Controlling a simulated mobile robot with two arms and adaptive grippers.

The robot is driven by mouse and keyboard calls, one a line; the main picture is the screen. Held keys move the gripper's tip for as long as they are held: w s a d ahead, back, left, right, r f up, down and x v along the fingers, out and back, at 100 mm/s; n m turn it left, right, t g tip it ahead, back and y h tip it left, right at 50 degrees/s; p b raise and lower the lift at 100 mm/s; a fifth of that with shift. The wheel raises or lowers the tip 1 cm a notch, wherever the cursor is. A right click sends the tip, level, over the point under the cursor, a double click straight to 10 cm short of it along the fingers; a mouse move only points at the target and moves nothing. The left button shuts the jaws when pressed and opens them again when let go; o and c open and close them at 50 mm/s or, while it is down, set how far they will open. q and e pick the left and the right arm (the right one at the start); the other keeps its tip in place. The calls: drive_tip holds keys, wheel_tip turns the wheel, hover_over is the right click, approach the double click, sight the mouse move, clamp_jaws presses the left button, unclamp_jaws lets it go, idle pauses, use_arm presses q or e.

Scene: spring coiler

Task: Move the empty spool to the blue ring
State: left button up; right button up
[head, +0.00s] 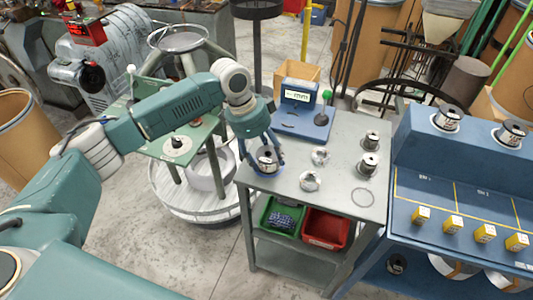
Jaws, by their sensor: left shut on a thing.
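My left gripper (264,150) points down over the left end of the grey table (335,207), its fingers closed around a spool (267,157) with a dark top and a pale label. The spool is upright at or just above the table top; I cannot tell if it touches. Whether it is empty is also hard to tell. A blue curve shows around the base of this spool, but the fingers partly hide it, so I cannot tell ring from finger. A thin dark ring outline (366,198) lies bare at the table's right front. My right gripper is not in view.
Two small silvery pieces (320,157) and two upright spools (370,142) stand on the table. A blue scale (301,120) is at the back. Green (281,218) and red (325,228) bins sit below. A blue bench (465,180) with spools adjoins on the right.

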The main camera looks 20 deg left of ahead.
use_arm(q)
drive_tip(key=shift+f, duration=0.1)
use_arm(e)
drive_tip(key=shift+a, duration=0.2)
use_arm(q)
drive_tip(key=o, duration=1.1)
drive_tip(key=shift+o, duration=0.7)
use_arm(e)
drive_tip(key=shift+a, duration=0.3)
use_arm(q)
drive_tip(key=b+v, duration=0.1)
drive_tip(key=v, duration=1.1)
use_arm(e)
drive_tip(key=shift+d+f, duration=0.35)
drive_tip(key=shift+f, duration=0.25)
use_arm(q)
drive_tip(key=shift+s, duration=0.1)
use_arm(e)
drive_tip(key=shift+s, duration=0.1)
